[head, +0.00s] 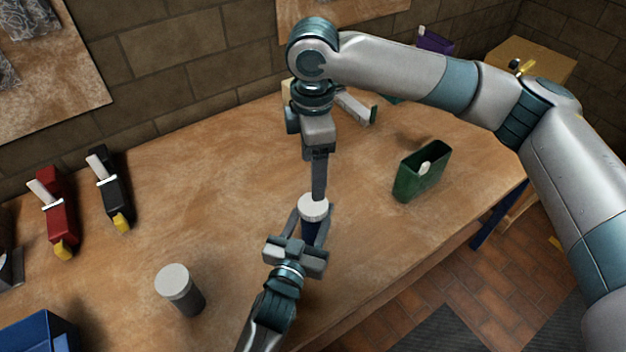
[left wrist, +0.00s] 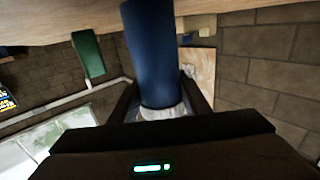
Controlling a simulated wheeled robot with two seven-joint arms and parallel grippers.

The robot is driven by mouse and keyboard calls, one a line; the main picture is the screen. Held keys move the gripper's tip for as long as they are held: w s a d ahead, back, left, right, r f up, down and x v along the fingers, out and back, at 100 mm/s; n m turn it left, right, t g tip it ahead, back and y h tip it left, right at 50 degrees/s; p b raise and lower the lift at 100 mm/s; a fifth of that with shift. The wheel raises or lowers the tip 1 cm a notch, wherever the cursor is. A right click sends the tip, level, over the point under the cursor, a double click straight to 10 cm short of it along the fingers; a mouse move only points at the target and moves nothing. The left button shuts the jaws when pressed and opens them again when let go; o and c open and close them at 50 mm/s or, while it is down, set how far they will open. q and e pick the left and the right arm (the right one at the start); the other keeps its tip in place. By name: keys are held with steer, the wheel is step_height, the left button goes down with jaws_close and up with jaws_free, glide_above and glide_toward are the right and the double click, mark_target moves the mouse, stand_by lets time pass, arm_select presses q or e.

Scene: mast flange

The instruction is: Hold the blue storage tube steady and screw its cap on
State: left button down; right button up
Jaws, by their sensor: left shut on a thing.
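The blue storage tube (head: 311,232) stands upright between the fingers of my left gripper (head: 311,222), which is shut on it. The left wrist view is upside down and shows the tube (left wrist: 152,55) between the dark fingers, with a pale end low in the picture (left wrist: 162,112). The white cap (head: 313,206) is at the tube's top; I cannot tell how far it is seated. My right gripper (head: 319,192) points straight down with its fingertips at the cap. Its fingers are seen edge-on, so their gap is hidden.
A grey capped tube (head: 181,290) stands at the front left. A red tool (head: 56,210) and a black tool (head: 112,190) are at the left, a blue bin (head: 40,335) at the front-left corner. An open green container (head: 420,172) stands at the right. Table around the tube is clear.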

steer(key=shift+r, duration=0.8)
arm_select(q)
steer(key=c, duration=0.9)
jaws_free()
steer(key=shift+s, duration=0.15)
arm_select(e)
steer(key=shift+f, duration=0.1)
arm_select(q)
steer(key=shift+s+a+f, duration=0.1)
steer(key=shift+s+a, duration=0.1)
steer(key=shift+s, duration=0.35)
steer(key=b+v, duration=0.4)
steer(key=v, duration=1.2)
arm_select(e)
step_height(320, 180, down, 4)
steer(key=shift+f, duration=0.1)
